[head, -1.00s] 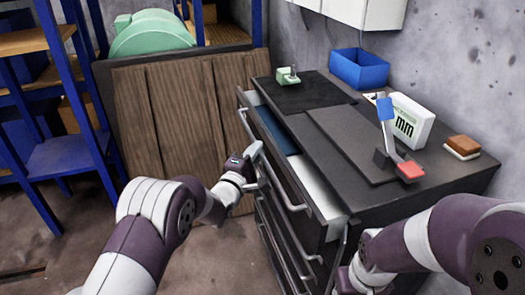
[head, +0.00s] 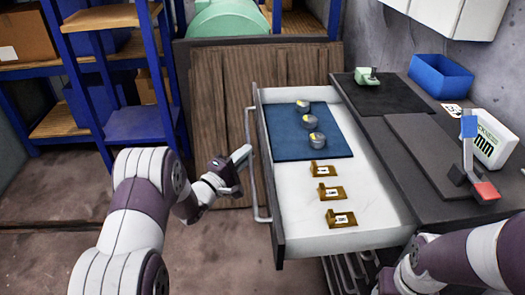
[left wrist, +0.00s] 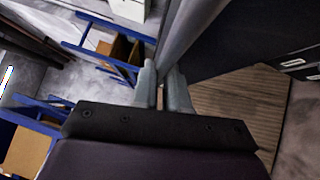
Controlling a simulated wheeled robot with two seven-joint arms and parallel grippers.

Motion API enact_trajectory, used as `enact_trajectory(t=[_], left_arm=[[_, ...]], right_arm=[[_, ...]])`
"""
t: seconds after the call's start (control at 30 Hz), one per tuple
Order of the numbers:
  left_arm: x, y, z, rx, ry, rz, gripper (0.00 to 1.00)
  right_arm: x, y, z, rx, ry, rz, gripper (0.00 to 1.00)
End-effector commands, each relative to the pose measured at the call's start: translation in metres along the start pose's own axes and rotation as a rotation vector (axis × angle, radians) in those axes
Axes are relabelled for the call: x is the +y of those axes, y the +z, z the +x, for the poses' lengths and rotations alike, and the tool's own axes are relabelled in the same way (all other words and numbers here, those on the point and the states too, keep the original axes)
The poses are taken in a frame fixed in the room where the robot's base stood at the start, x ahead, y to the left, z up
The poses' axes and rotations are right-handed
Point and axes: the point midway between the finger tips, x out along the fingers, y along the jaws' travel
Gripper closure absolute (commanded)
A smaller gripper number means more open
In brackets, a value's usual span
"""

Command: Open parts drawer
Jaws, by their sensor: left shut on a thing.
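The parts drawer (head: 375,215) is pulled well out of the dark cabinet. Inside it, several grey round parts (head: 308,121) sit on a blue mat (head: 285,145), and brass-coloured brackets with labels (head: 331,193) stand on the white bottom. A long bar handle (head: 252,185) runs along the drawer's front. My left gripper (head: 243,156) is shut on this handle. In the left wrist view, the fingers (left wrist: 163,95) close around the grey handle bar (left wrist: 188,38). My right arm shows at the lower right, but its fingers are not visible.
The cabinet top (head: 470,215) holds a blue bin (head: 440,77), a white box (head: 494,140), a small green device (head: 367,77) and a red-and-blue tool (head: 470,160). A blue shelf rack (head: 165,75) and wooden boards (head: 225,100) stand behind. The floor left of the drawer is clear.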

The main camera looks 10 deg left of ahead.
Motion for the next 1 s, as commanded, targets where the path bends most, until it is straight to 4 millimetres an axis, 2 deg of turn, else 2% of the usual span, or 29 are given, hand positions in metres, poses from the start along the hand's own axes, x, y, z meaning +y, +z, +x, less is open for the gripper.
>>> enact_trajectory(t=[0.2,0.63,0.67,0.7,0.73,1.0], left_arm=[[0.0033,-0.0104,-0.0099,0.001,0.0,0.0,1.0],[0.0037,-0.0119,-0.0113,0.0,0.002,0.0,1.0],[0.0038,-0.0119,-0.0113,0.0,0.002,0.0,0.77],[0.0038,-0.0119,-0.0113,0.0,0.002,0.0,0.64],[0.0038,-0.0119,-0.0112,0.0,0.002,0.001,0.61],[0.0037,-0.0118,-0.0122,0.0,0.001,0.001,0.61]], right_arm=[[0.0,-0.0004,-0.0038,0.0,0.0,0.0,0.46],[0.0,-0.0004,-0.0039,0.0,0.0,0.0,0.46],[0.0,-0.0004,-0.0039,0.0,0.0,0.0,0.46],[0.0,-0.0004,-0.0039,0.0,0.0,0.0,0.46],[0.0,-0.0004,-0.0039,0.0,0.0,0.0,0.46],[0.0,-0.0005,-0.004,0.0,0.0,0.0,0.46]])
